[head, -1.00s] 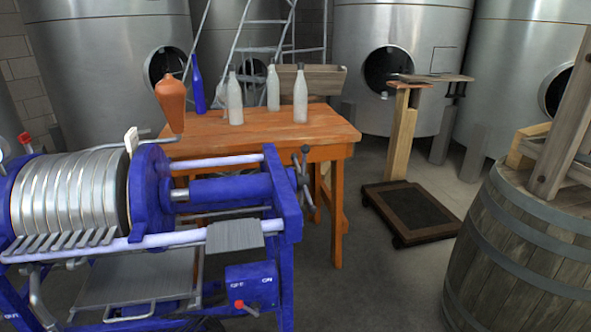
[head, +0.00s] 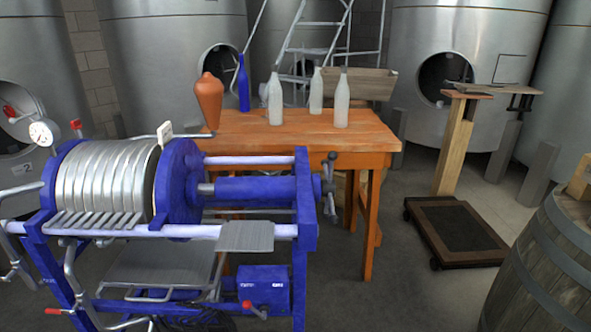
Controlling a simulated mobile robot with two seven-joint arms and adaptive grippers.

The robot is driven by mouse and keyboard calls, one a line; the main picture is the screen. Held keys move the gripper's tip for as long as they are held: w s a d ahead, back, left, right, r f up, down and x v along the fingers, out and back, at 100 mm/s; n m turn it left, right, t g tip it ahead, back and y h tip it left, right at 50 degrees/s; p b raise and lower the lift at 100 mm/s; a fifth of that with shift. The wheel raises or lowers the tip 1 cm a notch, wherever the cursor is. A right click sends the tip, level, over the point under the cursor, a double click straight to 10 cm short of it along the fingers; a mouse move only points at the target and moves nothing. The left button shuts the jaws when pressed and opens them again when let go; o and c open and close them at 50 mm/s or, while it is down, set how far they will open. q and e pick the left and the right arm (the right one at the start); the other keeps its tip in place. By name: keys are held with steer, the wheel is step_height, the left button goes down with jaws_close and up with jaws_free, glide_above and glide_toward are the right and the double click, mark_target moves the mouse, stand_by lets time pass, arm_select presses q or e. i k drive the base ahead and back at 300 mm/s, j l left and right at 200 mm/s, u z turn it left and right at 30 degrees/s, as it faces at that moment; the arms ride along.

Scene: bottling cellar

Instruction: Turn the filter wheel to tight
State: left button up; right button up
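The blue filter press (head: 307,238) stands at the lower left in the head view, with a stack of silver round plates (head: 105,185). A blue spindle housing (head: 250,189) runs right from the plates to the end frame. The filter wheel (head: 329,187), a dark spoked handwheel with knobbed ends, sits at the right end of the press and is seen nearly edge-on. Its setting cannot be read. Neither of my grippers is in view.
An orange wooden table (head: 290,132) behind the press holds several bottles and an orange vase-shaped thing (head: 209,100). A low dark platform scale (head: 455,228) stands on the floor to the right. A barrel (head: 550,270) is at the lower right.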

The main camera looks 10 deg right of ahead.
mark_target(328, 188)
steer(key=l+u, duration=0.7)
steer(key=l, duration=0.2)
steer(key=i+l+u, duration=0.1)
steer(key=l+u, duration=0.25)
steer(key=l, duration=0.25)
steer(key=l+u, duration=0.35)
steer(key=l, duration=0.25)
steer(key=k+l+u, duration=0.1)
steer(key=l+u, duration=0.25)
steer(key=l, duration=0.25)
steer(key=l+u, duration=0.5)
steer(key=l, duration=0.45)
steer(key=l+u, duration=0.1)
steer(key=l, duration=0.85)
